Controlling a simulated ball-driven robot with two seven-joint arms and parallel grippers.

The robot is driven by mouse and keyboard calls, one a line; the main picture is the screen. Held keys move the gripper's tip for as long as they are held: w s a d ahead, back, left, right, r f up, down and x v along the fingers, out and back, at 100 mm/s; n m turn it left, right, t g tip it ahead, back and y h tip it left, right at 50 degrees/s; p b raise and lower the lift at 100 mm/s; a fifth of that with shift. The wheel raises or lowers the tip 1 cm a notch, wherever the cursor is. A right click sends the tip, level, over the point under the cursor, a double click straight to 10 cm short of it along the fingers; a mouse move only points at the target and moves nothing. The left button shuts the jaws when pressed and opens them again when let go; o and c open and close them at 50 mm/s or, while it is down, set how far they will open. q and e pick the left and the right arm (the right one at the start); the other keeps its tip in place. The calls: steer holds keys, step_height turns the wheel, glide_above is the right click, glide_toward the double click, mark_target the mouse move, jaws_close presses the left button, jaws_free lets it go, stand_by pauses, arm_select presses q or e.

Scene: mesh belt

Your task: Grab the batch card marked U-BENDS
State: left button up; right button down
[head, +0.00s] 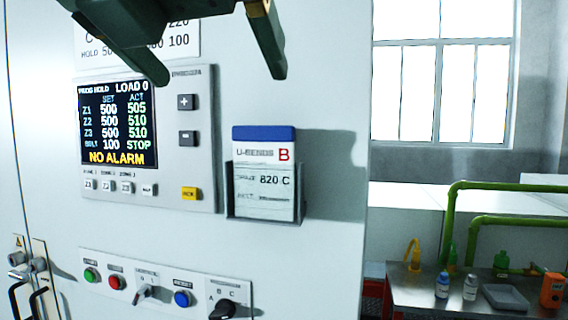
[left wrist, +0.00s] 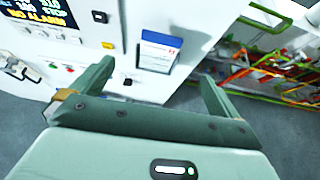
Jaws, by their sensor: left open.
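The batch card (head: 264,173) has a blue top band, the text U-BENDS, a red B and 820 C. It stands upright in a dark holder (head: 264,217) on the white cabinet front, right of the control display. It also shows in the left wrist view (left wrist: 158,50), beyond and between the finger tips. My left gripper (head: 215,68) hangs in from the top of the head view, above the card and apart from it. In the left wrist view its two green fingers (left wrist: 158,72) are spread, with nothing between them. My right gripper is not in view.
The control panel (head: 205,140) with its display and buttons is left of the card. A row of buttons and knobs (head: 165,287) lies below. At right, a metal table (head: 420,291) holds bottles and a tray, near green pipes (head: 450,215).

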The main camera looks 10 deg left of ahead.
mark_target(261, 127)
arm_select(q)
steer(key=x, duration=0.9)
steer(key=shift+w, duration=0.1)
steer(key=shift+w+d, duration=0.1)
steer(key=shift+w, duration=0.25)
steer(key=x, duration=0.4)
steer(key=shift+w+d+r+p, duration=0.1)
steer(key=shift+w+r+p, duration=0.1)
steer(key=shift+w+p, duration=0.15)
steer(key=shift+s, duration=0.15)
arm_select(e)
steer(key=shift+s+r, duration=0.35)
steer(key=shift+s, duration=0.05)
arm_select(q)
steer(key=c, duration=1.2)
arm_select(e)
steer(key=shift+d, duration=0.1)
